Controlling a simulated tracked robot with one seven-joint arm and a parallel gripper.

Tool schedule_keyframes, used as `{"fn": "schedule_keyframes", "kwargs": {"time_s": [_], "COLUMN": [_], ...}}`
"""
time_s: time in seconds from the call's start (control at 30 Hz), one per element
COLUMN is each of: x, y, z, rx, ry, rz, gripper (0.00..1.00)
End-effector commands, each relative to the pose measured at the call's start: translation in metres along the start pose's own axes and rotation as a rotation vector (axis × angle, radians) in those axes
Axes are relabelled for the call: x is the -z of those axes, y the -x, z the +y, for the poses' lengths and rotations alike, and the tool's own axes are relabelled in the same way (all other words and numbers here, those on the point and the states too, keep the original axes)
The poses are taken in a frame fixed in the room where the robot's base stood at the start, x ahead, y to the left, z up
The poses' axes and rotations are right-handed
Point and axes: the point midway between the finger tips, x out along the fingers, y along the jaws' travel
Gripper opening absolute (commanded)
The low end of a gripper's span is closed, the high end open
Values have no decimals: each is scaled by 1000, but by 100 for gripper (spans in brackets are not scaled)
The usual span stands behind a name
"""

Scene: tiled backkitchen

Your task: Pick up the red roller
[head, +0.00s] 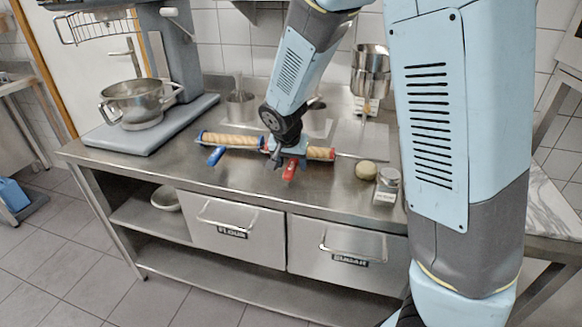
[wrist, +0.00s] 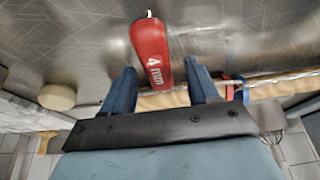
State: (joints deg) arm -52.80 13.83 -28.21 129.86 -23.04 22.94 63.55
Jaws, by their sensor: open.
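The red roller has a red handle (head: 290,169) on the steel bench and a wooden cylinder with a red end (head: 321,153). In the wrist view its handle (wrist: 151,52) reads "4 mm" and lies between and beyond my fingers, with the wooden part (wrist: 160,100) running crosswise below them, partly hidden. My gripper (head: 277,156) is low over the rollers, open; its two blue fingers also show in the wrist view (wrist: 161,78). I cannot tell whether they touch the handle. A similar roller with a blue handle (head: 216,156) and wooden cylinder (head: 235,141) lies just left.
A round beige object (head: 365,171) and a lidded jar (head: 387,186) stand right of the rollers. A mixer with a steel bowl (head: 138,100) stands at left. Steel containers (head: 240,105) stand at the back. The bench front (head: 190,175) is clear above the drawers.

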Motion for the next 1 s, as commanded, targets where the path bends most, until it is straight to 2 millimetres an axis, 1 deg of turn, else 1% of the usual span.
{"fn": "schedule_keyframes", "kwargs": {"time_s": [0.03, 0.2, 0.53, 1.0], "x": [-1, -1, -1, -1], "y": [-7, -21, -24, -24], "z": [1, 1, 0, 0], "rx": [-4, -2, 1, 0], "ry": [0, 0, 1, 2], "rz": [-2, -1, 0, 0], "gripper": [60, 60, 59, 14]}}
